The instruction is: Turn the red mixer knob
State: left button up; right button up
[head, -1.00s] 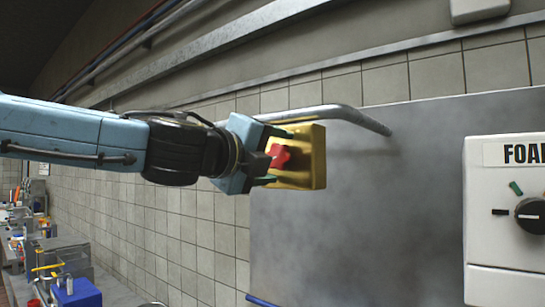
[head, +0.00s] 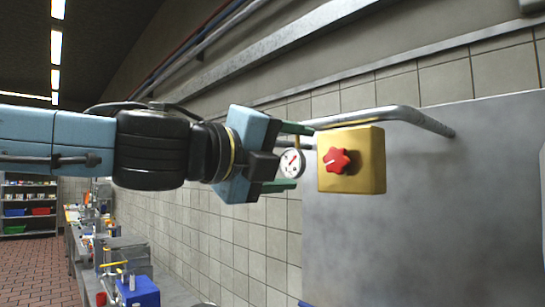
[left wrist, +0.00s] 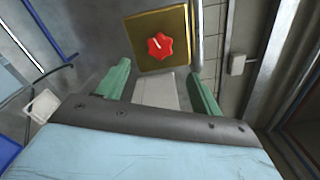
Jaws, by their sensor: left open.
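The red mixer knob (head: 336,160) is star-shaped with a white mark, on the front of a yellow box (head: 369,164) fixed to a metal pipe. In the left wrist view the knob (left wrist: 160,46) shows beyond the fingertips, on the yellow box (left wrist: 178,20). My left gripper (head: 300,157) is open and empty, its green fingers pointing toward the box. A gap lies between the fingertips and the knob. It also shows in the left wrist view (left wrist: 160,75). My right gripper is not in view.
A bent pipe (head: 400,113) runs above and behind the box. A round gauge (head: 292,163) shows between my fingers. A grey metal panel (head: 420,235) stands behind. A cluttered counter with a blue box (head: 138,292) lies at lower left.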

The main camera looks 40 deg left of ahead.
pick_arm(q)
jog(key=shift+s+a, duration=0.15)
jog(key=shift+s, duration=1.55)
